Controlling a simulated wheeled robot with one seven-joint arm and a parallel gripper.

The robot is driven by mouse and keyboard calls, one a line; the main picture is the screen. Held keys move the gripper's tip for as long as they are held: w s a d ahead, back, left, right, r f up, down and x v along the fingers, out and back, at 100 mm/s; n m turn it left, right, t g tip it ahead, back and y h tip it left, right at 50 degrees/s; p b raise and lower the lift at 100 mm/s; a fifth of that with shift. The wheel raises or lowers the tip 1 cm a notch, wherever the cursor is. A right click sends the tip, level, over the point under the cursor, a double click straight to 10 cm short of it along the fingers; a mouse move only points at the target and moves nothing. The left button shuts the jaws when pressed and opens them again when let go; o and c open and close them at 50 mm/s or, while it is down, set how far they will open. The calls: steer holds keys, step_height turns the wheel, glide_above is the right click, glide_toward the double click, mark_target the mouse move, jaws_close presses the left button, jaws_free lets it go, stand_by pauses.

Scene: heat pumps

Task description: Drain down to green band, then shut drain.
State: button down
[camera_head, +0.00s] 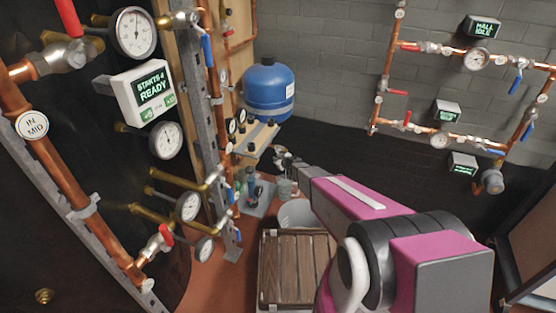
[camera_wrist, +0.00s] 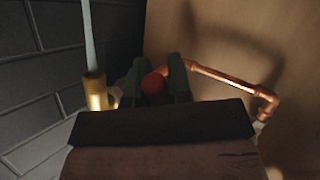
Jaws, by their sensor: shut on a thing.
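In the wrist view my gripper (camera_wrist: 157,78) has its two dark fingers closed around a small red knob or handle (camera_wrist: 153,86). Only part of the red piece shows between the fingers. I cannot tell whether it is the drain's handle or how far it is turned. A brass fitting (camera_wrist: 95,92) with a pale upright tube (camera_wrist: 89,38) stands just left of the fingers. No green band or liquid level can be made out in either view. In the head view my arm reaches toward the board with small gauges, and the gripper's hold is too small to read.
A blue tank (camera_head: 268,88) hangs behind the small gauges. A white bucket (camera_head: 296,213) and a wooden slatted crate (camera_head: 285,290) are below. Pipes with gauges and a display (camera_head: 146,95) fill the left. In the wrist view a copper pipe (camera_wrist: 228,80) runs right of the fingers.

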steer(key=shift+w+a+r+m+t+y, duration=0.15)
steer(key=shift+a+m+t+y, duration=0.25)
steer(key=shift+m+t+y, duration=0.3)
steer(key=shift+w+a+f+m+t+y, duration=0.1)
steer(key=shift+a+m+t+y, duration=0.35)
steer(key=shift+t, duration=0.4)
steer(key=shift+w+a+r+m+t+y, duration=0.15)
steer(key=shift+a+m+t+y, duration=0.2)
steer(key=shift+m+t+y, duration=0.35)
steer(key=c, duration=1.1)
jaws_free()
steer(key=shift+f, duration=0.1)
steer(key=shift+s+d, duration=0.1)
steer(key=v, duration=1)
steer(key=shift+s+f, duration=0.15)
steer(key=shift+s, duration=0.1)
